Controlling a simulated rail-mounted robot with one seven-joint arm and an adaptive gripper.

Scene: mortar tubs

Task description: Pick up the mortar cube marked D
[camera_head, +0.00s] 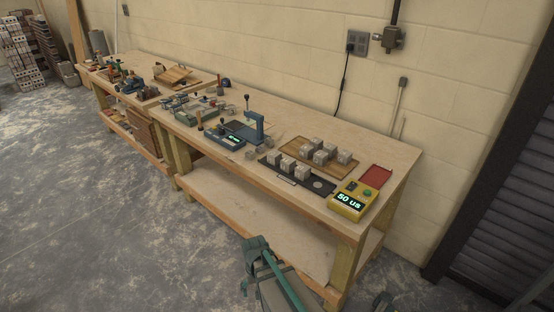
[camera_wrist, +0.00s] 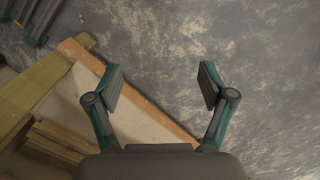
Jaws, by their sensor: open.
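Several grey mortar cubes (camera_head: 303,171) stand in a row on a black mat (camera_head: 268,161) on the workbench. More grey cubes (camera_head: 326,151) stand behind them on a wooden board (camera_head: 354,169). They are too small for me to read any letter, so I cannot tell which is marked D. In the wrist view my gripper (camera_wrist: 160,82) is open and empty, over the concrete floor and the edge of the bench's lower shelf (camera_wrist: 135,100). No cube shows in the wrist view. My arm shows at the bottom of the head view, in front of the bench.
A yellow meter (camera_head: 352,199) reading "50 us" stands at the bench's right front, with a red pad (camera_head: 376,175) behind it. A blue stand (camera_head: 252,124) and a blue scale (camera_head: 228,137) stand left of the cubes. The wall runs close behind the bench.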

